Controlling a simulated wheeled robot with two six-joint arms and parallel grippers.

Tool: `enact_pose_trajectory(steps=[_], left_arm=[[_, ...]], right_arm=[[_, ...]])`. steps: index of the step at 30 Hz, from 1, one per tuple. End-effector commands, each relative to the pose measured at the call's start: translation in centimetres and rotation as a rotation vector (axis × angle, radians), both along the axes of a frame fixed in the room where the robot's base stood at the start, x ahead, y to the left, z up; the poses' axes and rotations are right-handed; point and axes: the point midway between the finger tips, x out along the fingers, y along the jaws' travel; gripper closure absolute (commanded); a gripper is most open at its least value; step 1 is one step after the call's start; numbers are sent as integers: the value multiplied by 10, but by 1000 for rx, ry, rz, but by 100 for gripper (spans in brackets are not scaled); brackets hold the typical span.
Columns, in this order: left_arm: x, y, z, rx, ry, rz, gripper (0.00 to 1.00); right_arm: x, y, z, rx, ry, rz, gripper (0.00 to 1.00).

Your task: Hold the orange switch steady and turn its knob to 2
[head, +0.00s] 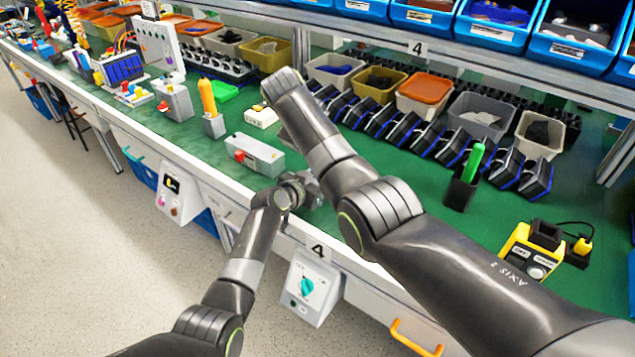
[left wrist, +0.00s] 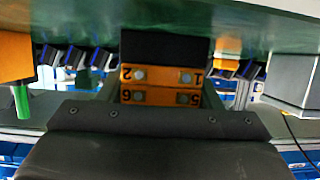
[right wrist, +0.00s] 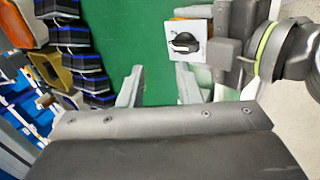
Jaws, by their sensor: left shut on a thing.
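The orange switch (left wrist: 160,85) is between my left gripper's fingers (left wrist: 162,76), with numbered terminals 1, 2, 5 and 6 facing the left wrist camera. In the right wrist view the switch shows a white faceplate with a black knob (right wrist: 185,42); its dial marks are too small to read. My left gripper (right wrist: 226,48) is shut on the switch from the right side of that view. My right gripper (right wrist: 160,72) is open and empty, its right finger close to the faceplate's lower edge. In the head view my right arm hides the switch.
The green bench holds a grey box with a red button (head: 255,153), a yellow device (head: 535,255) and a green-handled tool in a black holder (head: 465,180). Rows of black and blue holders and bins (head: 425,90) stand behind. Green bench surface lies clear beneath the right gripper.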

Motion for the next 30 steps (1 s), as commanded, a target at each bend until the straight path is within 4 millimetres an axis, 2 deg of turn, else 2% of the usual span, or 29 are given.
enact_pose_trajectory(steps=[21, 30], left_arm=[[0, 0, 0, 1, 1, 0, 70], [0, 0, 0, 1, 1, 0, 70]], right_arm=[[0, 0, 15, -453, 311, 1007, 69], [0, 0, 20, -605, 417, 1347, 69]])
